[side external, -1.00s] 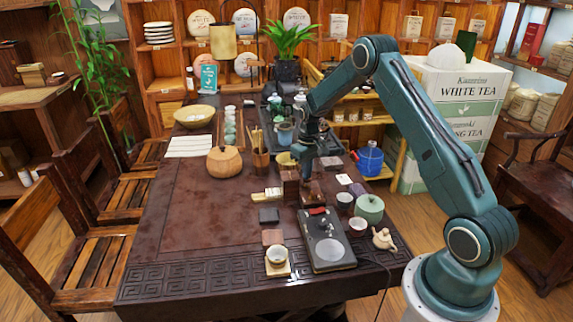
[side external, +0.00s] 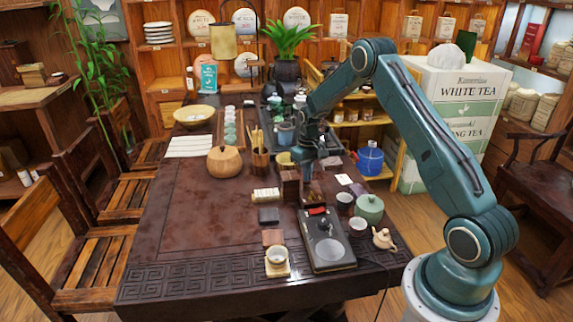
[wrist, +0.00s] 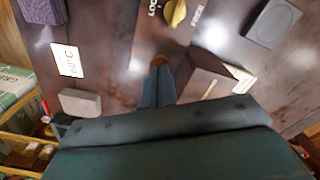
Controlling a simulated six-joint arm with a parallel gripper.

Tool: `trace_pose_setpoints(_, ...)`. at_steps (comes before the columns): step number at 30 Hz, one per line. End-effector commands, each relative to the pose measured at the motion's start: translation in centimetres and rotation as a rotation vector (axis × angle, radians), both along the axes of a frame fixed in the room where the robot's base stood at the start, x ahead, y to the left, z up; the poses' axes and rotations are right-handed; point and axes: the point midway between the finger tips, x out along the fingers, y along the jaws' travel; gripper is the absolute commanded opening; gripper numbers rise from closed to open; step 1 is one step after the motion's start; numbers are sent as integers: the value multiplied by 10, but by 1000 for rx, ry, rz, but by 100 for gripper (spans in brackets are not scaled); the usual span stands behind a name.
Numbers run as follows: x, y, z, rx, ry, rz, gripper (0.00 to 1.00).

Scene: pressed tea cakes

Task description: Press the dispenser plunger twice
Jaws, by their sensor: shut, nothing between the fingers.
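My gripper (side external: 307,182) is shut and empty, pointing down at a small dark wooden box (side external: 313,197) in the middle right of the table. I take this box to be the dispenser. In the wrist view my closed fingers (wrist: 158,80) reach down over a brown surface. A small orange-brown round piece (wrist: 159,60) shows just beyond their tips and may be the plunger's top; I cannot tell whether they touch.
A black scale-like device (side external: 327,240) lies in front of the box. A cream pack (side external: 266,194) and a dark square block (side external: 268,215) lie to the left. The table's left part is clear.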

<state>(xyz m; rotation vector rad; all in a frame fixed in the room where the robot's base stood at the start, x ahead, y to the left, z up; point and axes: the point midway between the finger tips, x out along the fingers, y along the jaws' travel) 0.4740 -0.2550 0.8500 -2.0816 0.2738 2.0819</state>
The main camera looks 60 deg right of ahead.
Motion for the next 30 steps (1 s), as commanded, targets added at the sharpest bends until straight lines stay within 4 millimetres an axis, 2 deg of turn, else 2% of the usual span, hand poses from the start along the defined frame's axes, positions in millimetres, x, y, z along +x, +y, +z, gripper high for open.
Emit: trace_pose_setpoints(30,0,0,49,0,-1,0,0)
